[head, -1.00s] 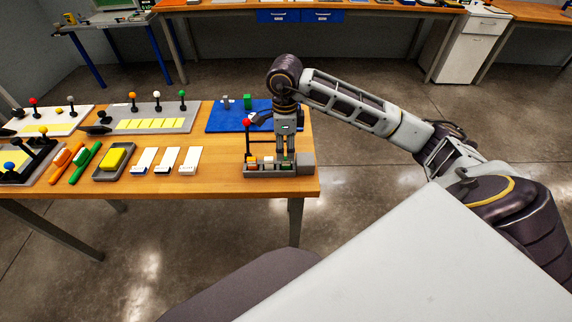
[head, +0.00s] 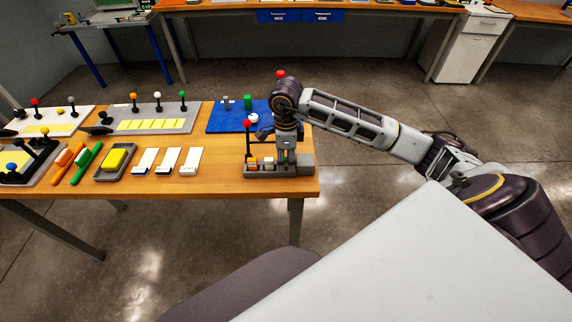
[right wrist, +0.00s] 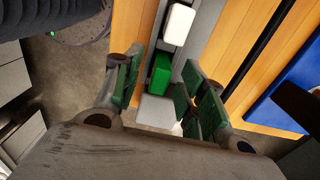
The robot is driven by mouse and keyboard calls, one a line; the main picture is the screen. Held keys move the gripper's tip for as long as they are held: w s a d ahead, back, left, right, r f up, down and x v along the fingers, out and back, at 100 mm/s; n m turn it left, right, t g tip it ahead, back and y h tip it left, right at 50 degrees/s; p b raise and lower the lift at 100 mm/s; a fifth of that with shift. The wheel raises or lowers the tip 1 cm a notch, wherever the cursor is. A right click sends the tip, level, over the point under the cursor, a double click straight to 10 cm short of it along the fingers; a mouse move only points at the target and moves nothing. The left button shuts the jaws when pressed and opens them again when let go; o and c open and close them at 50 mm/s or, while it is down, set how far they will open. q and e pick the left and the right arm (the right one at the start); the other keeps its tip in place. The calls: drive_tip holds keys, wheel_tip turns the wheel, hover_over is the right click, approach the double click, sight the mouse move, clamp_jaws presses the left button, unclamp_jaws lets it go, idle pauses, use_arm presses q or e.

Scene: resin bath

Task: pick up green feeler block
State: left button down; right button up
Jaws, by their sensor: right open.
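The green feeler block (right wrist: 160,73) sits in a grey tray (head: 268,173) near the table's right front corner. In the right wrist view it lies between a white block (right wrist: 178,24) and a pale grey block (right wrist: 157,110). My right gripper (right wrist: 158,86) is open, with its green-padded fingers on either side of the row, around the green block's end of it. In the head view the right gripper (head: 289,155) points down at the tray and largely hides the green block. I cannot tell whether the pads touch it. My left gripper is not in view.
A black post with a red ball (head: 247,124) stands at the tray's left.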

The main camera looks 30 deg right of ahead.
drive_tip(key=shift+f, duration=0.35)
clamp_jaws()
idle(0.3)
